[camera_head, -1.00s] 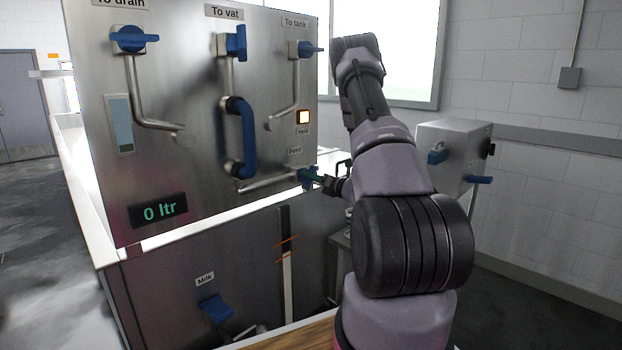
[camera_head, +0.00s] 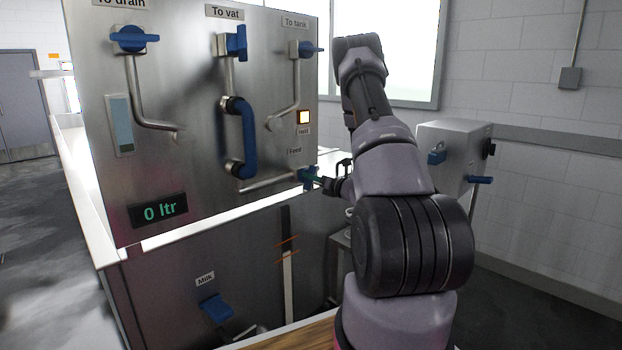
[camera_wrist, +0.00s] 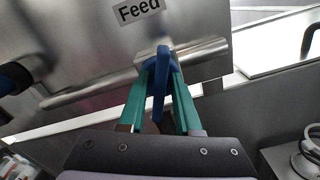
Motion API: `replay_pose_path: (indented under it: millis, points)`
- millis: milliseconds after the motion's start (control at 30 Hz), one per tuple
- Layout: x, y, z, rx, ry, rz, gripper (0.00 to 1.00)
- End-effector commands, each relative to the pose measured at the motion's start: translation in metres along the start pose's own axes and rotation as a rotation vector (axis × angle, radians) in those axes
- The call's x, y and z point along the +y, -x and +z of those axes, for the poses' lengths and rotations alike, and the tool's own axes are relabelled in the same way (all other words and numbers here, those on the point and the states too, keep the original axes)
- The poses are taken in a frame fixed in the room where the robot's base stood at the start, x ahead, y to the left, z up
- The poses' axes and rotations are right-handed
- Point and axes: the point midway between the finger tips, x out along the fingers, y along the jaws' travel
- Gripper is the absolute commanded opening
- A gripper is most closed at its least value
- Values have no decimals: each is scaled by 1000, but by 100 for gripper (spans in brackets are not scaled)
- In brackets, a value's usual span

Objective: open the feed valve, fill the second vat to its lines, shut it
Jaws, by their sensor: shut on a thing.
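The feed valve (camera_head: 308,175) sits at the lower right of the steel panel (camera_head: 190,190), under the "Feed" label. In the wrist view its blue handle (camera_wrist: 161,85) points toward me between the green fingers. My gripper (camera_head: 320,180) is shut on this handle; it also shows in the wrist view (camera_wrist: 158,88). The display (camera_head: 158,211) reads "0 ltr". A dark upright gauge strip with a white part (camera_head: 287,270) and orange lines (camera_head: 288,242) is on the vat front below the panel. The valve's body is partly hidden by my fingers.
Other blue handles are the drain valve (camera_head: 130,38), the vat valve (camera_head: 237,42), the tank valve (camera_head: 308,49) and the milk valve (camera_head: 216,308). A curved blue hose (camera_head: 243,140) joins the panel pipes. A grey box (camera_head: 452,160) stands at right.

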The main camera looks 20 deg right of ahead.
Motion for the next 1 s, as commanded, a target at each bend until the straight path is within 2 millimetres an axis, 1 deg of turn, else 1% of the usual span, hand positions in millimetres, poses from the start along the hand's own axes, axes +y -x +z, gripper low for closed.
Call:
replay_pose_path:
  millis: [300, 500, 700, 1000]
  points:
    - [0, 1, -1, 2, 233, -2, 0]
    - [1, 1, -1, 2, 347, -2, 0]
    - [1, 1, -1, 3, 414, -1, 0]
    - [1, 1, -2, 3, 440, -1, 0]
